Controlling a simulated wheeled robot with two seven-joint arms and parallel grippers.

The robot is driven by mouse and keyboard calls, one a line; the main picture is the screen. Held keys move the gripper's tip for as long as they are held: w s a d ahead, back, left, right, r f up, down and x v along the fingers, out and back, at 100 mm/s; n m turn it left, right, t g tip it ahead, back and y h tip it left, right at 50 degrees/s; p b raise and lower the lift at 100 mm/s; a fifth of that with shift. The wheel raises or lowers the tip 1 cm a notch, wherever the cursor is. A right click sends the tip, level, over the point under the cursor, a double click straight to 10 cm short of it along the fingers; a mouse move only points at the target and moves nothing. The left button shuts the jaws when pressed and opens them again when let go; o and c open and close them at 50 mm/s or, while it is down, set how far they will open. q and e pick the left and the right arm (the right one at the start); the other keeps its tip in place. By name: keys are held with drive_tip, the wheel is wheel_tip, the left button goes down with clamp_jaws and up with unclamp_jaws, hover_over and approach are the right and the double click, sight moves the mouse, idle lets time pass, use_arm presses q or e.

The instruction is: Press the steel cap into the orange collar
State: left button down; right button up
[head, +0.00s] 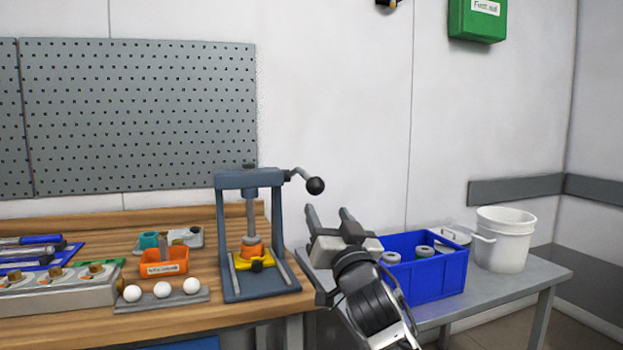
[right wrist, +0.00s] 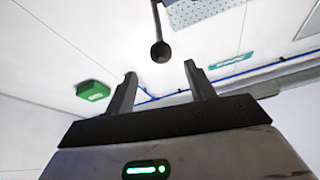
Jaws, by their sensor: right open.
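A blue-grey arbor press (head: 222,230) stands on the wooden bench, with a lever ending in a black ball knob (head: 316,186) sticking out to the right. The orange collar (head: 252,249) sits in a yellow holder (head: 262,262) under the ram (head: 250,212). A small grey piece, apparently the steel cap (head: 249,240), shows on top of the collar; how deep it sits I cannot tell. My right gripper (head: 328,211) is open and empty, just right of and below the knob. In the right wrist view the knob (right wrist: 160,52) hangs beyond the open fingers, apart from them. My left gripper is out of view.
A blue crate (head: 435,283) with grey rings and a white bucket (head: 503,245) stand on the grey side table, right of my right arm. An orange bin (head: 165,268) and a tray of white balls (head: 140,306) lie left of the press.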

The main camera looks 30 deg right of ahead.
sight(311, 182)
drive_tip(key=p+x, duration=0.1)
drive_tip(key=x, duration=1.1)
drive_tip(key=shift+w, duration=0.1)
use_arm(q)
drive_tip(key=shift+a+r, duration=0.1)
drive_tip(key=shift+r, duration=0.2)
